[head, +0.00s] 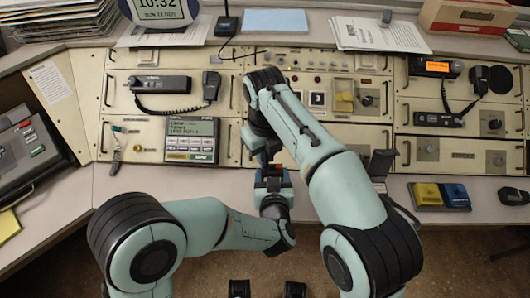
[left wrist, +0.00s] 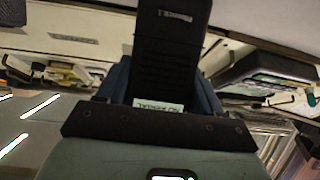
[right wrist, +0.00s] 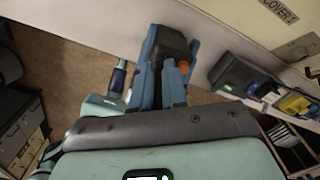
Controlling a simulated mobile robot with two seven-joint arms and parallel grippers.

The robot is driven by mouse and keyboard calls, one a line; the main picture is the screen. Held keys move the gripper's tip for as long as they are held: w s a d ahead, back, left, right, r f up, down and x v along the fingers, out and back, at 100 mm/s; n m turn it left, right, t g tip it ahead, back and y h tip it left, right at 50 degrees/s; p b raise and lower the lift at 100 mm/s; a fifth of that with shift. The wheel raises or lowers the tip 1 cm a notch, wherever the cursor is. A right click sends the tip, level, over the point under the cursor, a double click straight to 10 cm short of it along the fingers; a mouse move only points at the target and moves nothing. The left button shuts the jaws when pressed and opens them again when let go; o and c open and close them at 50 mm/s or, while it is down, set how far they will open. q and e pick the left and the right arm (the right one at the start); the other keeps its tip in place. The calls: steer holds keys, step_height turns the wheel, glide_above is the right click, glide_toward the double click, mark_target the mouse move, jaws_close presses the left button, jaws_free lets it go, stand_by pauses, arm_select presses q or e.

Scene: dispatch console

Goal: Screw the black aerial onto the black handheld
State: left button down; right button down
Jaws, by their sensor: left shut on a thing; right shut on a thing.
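The black handheld (left wrist: 168,55) stands between the blue fingers of my left gripper (left wrist: 160,90) in the left wrist view, with a white label reading NO AERIAL near its lower end. My left gripper (head: 273,188) is shut on it above the desk's front edge. My right gripper (head: 267,160) reaches down close to its top. In the right wrist view, the dark handheld body (right wrist: 172,44) and an orange knob show by the blue fingers of my right gripper (right wrist: 164,78). My right gripper is shut; the black aerial is mostly hidden between its fingers, and I cannot tell whether it touches the handheld.
The console behind holds a black radio (head: 160,84) with handset and a grey display unit (head: 191,139). The desk front (head: 140,186) left of my grippers is mostly clear.

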steer(key=c, duration=1.2)
jaws_free()
steer(key=shift+o, duration=0.2)
steer(key=shift+r, duration=0.1)
steer(key=shift+r, duration=2.15)
